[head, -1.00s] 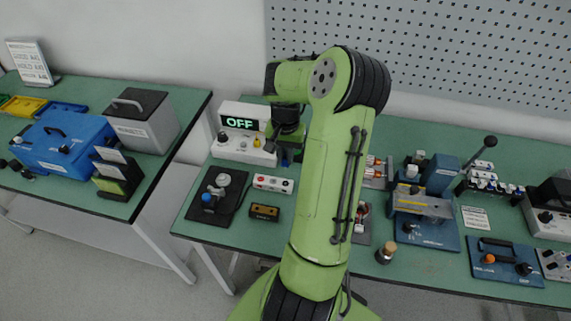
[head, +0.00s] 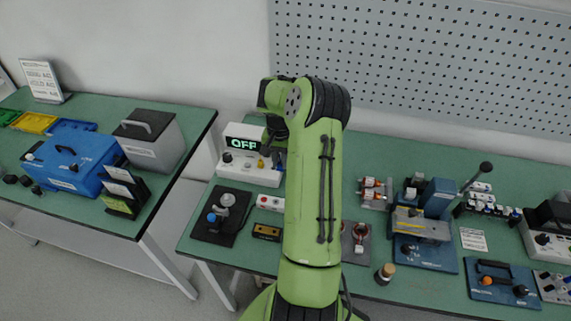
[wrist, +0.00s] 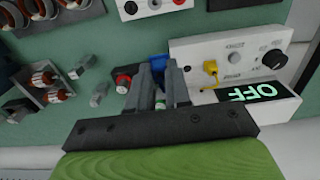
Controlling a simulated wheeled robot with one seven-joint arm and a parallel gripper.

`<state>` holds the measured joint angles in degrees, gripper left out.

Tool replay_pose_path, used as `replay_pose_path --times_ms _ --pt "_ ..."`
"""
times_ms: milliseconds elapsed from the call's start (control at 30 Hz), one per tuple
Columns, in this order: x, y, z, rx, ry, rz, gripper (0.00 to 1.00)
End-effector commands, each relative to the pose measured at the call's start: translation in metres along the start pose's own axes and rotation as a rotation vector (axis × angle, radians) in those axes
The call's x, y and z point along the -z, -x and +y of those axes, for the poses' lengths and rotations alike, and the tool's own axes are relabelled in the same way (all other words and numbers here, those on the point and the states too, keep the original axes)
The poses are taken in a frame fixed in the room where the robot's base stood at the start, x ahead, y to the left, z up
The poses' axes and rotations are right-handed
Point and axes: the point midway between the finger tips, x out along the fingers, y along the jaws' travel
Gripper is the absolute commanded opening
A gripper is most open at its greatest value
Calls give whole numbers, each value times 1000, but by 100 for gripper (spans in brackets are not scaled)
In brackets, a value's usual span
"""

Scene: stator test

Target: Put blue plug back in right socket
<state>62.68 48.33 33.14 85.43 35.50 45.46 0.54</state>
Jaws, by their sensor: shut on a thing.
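The white tester (head: 245,175) stands at the left end of the near bench, its display reading OFF. It shows upside down in the wrist view (wrist: 190,50). A yellow plug (wrist: 211,69) sits in its face. A dark socket hole (wrist: 187,69) shows beside the yellow plug, on the side towards my gripper. My gripper (wrist: 158,80) is shut on the blue plug (wrist: 158,65), which shows between and beyond the fingertips, just beside the tester's edge and apart from the hole. The plug's tip is hidden. In the head view my arm partly covers the gripper (head: 276,158).
A red-capped piece (wrist: 123,82) lies close beside my fingers. A white box with buttons (head: 269,203), a brown block (head: 267,231) and a dark mat (head: 221,216) are in front of the tester. Coil parts (wrist: 45,85) lie to one side in the wrist view.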

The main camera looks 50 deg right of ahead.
Motion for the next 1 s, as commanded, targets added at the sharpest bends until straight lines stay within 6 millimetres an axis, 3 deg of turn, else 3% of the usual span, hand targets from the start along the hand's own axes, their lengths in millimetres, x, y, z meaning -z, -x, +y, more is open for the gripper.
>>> replay_pose_path --times_ms 467,1000 --pt "65 5 -43 -1 1 0 0" --pt "68 -11 -44 -2 1 0 0"
